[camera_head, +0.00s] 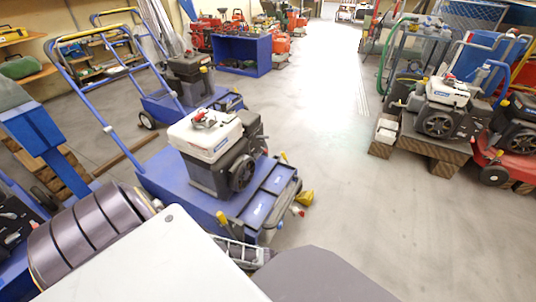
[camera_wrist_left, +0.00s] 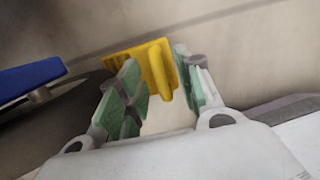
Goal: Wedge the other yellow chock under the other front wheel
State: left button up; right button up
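The blue aerator (camera_head: 180,190) with a white-and-black engine stands left of centre in the head view. One yellow chock (camera_head: 305,198) is on the floor by its far front corner. Another yellow chock (camera_wrist_left: 155,65), with a raised grip, shows in the left wrist view, close to a dark wheel-like shape (camera_wrist_left: 65,118); I cannot tell whether they touch. My left gripper (camera_wrist_left: 160,88) is open, its green-padded fingers on either side of the chock's grip. In the head view this gripper (camera_head: 242,253) is low beside the aerator's near front corner, and this chock is hidden. My right gripper is out of view.
A second blue machine (camera_head: 185,85) stands behind the aerator. A wooden platform (camera_head: 420,145) with an engine machine and a red machine (camera_head: 505,168) stand at the right. The concrete floor (camera_head: 340,190) between the rows is clear.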

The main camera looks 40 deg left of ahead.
pick_arm(q)
notch_tip(320, 180, up, 12)
jog(key=s, duration=0.1)
jog(key=shift+s+d+f, duration=0.15)
jog(key=shift+s+d, duration=0.1)
jog(key=shift+s, duration=0.05)
dwell(0.7)
dwell(0.5)
notch_tip(320, 180, up, 7)
jog(key=p, duration=0.8)
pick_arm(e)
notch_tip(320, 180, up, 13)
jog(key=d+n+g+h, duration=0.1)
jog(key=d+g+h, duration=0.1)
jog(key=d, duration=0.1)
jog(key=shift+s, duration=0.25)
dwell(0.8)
